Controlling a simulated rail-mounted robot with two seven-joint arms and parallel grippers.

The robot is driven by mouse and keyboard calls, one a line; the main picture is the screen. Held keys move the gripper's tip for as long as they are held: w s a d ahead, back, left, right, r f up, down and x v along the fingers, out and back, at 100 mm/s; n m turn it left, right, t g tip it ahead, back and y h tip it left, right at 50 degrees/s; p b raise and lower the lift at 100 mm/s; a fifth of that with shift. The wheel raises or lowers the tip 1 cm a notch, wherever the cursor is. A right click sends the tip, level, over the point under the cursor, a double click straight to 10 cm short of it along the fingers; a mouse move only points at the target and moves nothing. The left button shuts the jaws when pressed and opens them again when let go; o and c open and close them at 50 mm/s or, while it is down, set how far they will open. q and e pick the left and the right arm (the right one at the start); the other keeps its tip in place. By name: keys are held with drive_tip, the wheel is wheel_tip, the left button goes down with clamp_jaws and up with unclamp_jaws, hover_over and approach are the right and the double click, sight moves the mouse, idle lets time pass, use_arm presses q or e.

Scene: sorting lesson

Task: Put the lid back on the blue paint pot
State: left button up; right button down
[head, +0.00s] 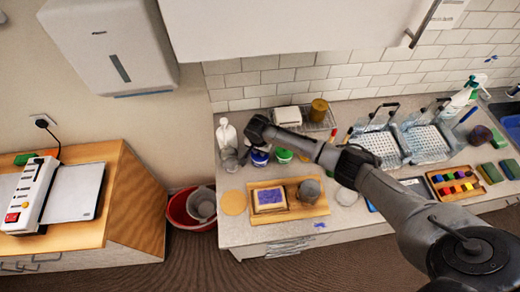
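The blue paint pot (260,158) stands upright near the left end of the counter, next to a green pot (284,155). It is small here, and I cannot tell whether its top is open or covered. I cannot make out its lid for certain. My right arm reaches in from the right across the counter. Its gripper (243,156) points down just left of the blue pot, close to a grey cup-like thing (229,159). The fingers are too small and dark to show whether they are open or hold anything. My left gripper is not in view.
A white bottle (227,134) stands behind the gripper. In front are a round tan disc (233,203) and a wooden tray (285,214) with a grey pot (309,191). A wire rack (320,125) is behind. Clear racks and coloured blocks fill the right side. The counter's left edge is near.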

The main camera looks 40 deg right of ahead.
drive_tip(key=c, duration=1)
unclamp_jaws()
drive_tip(key=o, duration=0.5)
drive_tip(key=shift+r, duration=0.1)
